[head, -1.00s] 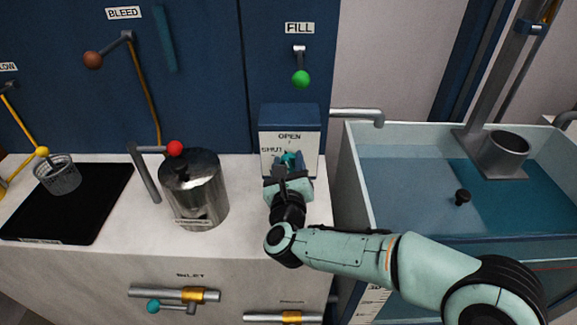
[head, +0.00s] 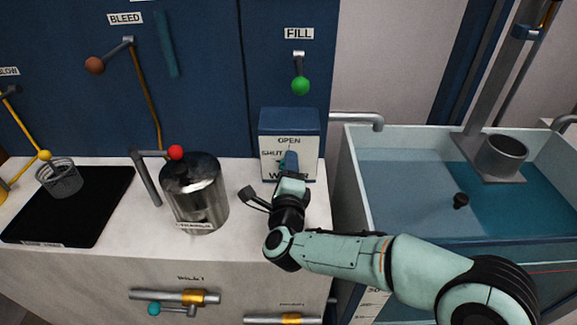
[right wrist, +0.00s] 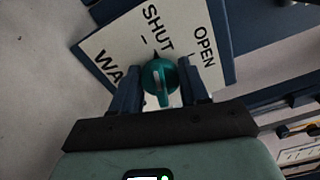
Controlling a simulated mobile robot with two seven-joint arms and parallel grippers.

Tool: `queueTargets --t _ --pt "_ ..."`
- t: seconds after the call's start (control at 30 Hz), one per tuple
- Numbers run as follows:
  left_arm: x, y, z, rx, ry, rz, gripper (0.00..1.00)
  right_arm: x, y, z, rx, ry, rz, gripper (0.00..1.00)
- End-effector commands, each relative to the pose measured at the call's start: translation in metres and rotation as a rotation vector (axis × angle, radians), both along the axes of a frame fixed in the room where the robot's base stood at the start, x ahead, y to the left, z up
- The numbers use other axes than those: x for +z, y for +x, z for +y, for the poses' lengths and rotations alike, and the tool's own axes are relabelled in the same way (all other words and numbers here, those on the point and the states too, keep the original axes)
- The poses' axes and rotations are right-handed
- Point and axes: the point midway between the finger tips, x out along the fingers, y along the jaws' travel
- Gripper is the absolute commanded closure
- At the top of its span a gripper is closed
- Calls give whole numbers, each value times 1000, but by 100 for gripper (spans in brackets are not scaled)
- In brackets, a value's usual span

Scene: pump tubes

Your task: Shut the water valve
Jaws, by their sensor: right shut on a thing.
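The water valve is a teal knob (right wrist: 160,78) on a white panel (right wrist: 110,48) lettered OPEN, SHUT and WA..., partly hidden. In the head view the panel is the front of a blue-topped box (head: 289,121) at the back of the counter. My right gripper (head: 290,162) reaches the knob from the front; in the right wrist view its two dark fingers (right wrist: 160,84) stand on either side of it, shut on it. The knob's dark pointer tip lies close to the SHUT mark, away from OPEN. My left gripper is not in view.
A metal canister (head: 194,197) stands left of the gripper, with a red-knobbed lever (head: 176,152) beside it. A green-knobbed FILL lever (head: 300,85) hangs above the box. A water tank (head: 350,180) with a spout (head: 356,117) over it is to the right.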

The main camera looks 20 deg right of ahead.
Motion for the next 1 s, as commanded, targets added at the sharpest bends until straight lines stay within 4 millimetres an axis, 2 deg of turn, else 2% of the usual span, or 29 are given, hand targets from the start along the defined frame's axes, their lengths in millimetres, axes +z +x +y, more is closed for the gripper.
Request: queueTargets --t 0.4,1.0 --pt "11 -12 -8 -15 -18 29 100 0 0 1 1 -217 106 86" --pt "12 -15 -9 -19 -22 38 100 -1 0 1 2 -266 129 86"
